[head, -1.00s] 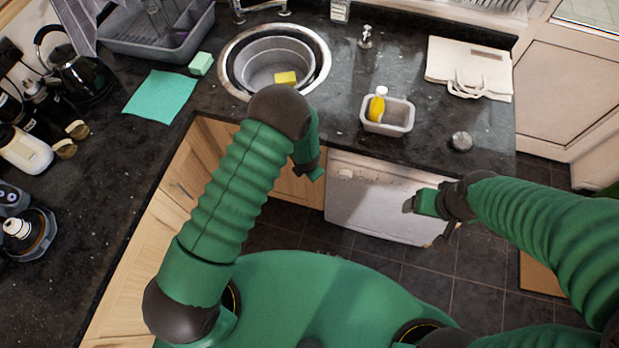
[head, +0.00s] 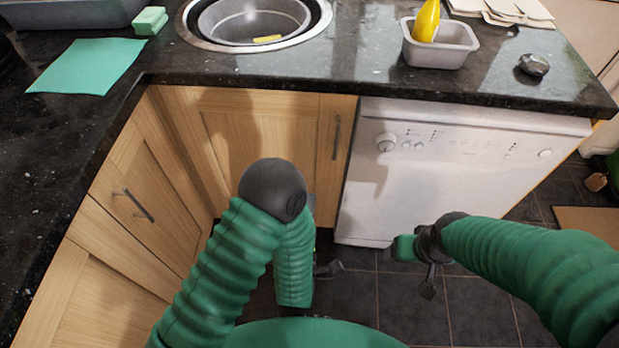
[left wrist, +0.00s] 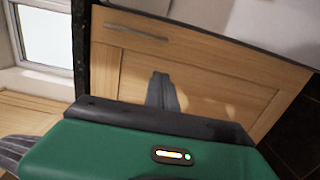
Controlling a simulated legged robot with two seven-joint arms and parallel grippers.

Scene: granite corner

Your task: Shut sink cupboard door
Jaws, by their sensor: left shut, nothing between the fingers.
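The sink cupboard door (head: 255,135) is pale wood with an upright bar handle (head: 336,137) near its right edge. It looks flush, or nearly so, under the worktop below the sink; a small gap cannot be ruled out. My left forearm hides its lower part. My left gripper (head: 328,269) shows low beside the forearm, partly hidden. In the left wrist view its shut, empty fingers (left wrist: 162,90) point at the wooden door (left wrist: 215,85), with the handle at upper left; contact cannot be told. My right gripper (head: 410,270) is empty before the dishwasher, its fingers apart.
A white dishwasher (head: 450,165) stands right of the door. Another wooden cupboard (head: 140,200) with a handle is on the left. Above is the dark worktop (head: 350,60) with the sink (head: 255,20) and a grey tub (head: 438,45). Dark floor tiles are clear by the dishwasher.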

